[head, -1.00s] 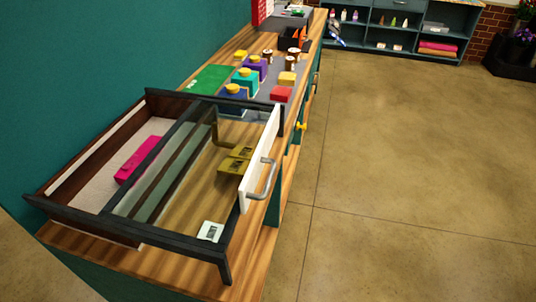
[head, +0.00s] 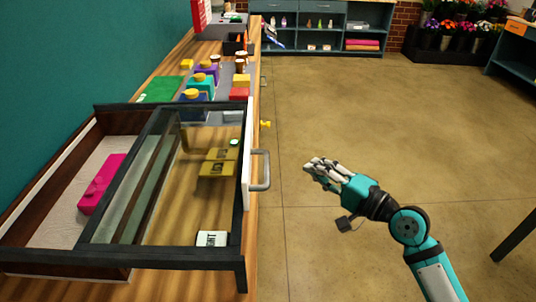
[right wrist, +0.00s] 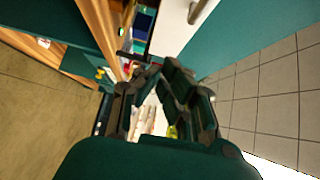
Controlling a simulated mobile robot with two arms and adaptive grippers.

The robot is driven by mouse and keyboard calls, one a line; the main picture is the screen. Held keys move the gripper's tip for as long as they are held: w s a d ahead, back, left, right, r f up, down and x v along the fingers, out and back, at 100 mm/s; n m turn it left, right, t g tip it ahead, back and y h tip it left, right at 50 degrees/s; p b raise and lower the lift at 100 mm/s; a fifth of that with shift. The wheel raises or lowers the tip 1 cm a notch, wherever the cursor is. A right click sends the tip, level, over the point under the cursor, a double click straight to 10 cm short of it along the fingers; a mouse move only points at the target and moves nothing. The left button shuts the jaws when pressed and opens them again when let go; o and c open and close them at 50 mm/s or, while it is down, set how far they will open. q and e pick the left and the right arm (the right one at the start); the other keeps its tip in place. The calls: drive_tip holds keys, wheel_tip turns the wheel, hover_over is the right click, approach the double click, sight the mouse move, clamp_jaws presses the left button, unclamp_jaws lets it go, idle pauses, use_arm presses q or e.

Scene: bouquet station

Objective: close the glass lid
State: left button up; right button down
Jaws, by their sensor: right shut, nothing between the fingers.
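The glass lid (head: 185,215) has a dark frame and lies over the right part of a dark wooden case (head: 45,262) on the counter. The case's left strip, with a pink block (head: 100,185) on pale lining, is uncovered. A white front panel (head: 249,145) with a grey bar handle (head: 264,170) stands at the lid's right edge. My right gripper (head: 312,167) is shut and empty, to the right of the handle and apart from it, over the floor side. Its dark fingers also show in the right wrist view (right wrist: 165,95). My left gripper is out of view.
Olive blocks (head: 218,163) and a white card (head: 212,239) show through the glass. Colored boxes and a green mat (head: 161,89) sit farther along the counter. A yellow knob (head: 265,124) sticks out from the counter front. The floor (head: 400,110) to the right is open.

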use_arm(q)
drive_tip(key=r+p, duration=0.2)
drive_tip(key=p, duration=0.1)
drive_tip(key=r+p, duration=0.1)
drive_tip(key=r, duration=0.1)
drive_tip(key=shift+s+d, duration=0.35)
use_arm(e)
drive_tip(key=w+a, duration=0.6)
drive_tip(key=a, duration=0.5)
drive_tip(key=shift+w+r, duration=0.4)
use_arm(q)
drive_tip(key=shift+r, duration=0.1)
use_arm(e)
drive_tip(key=shift+a, duration=0.1)
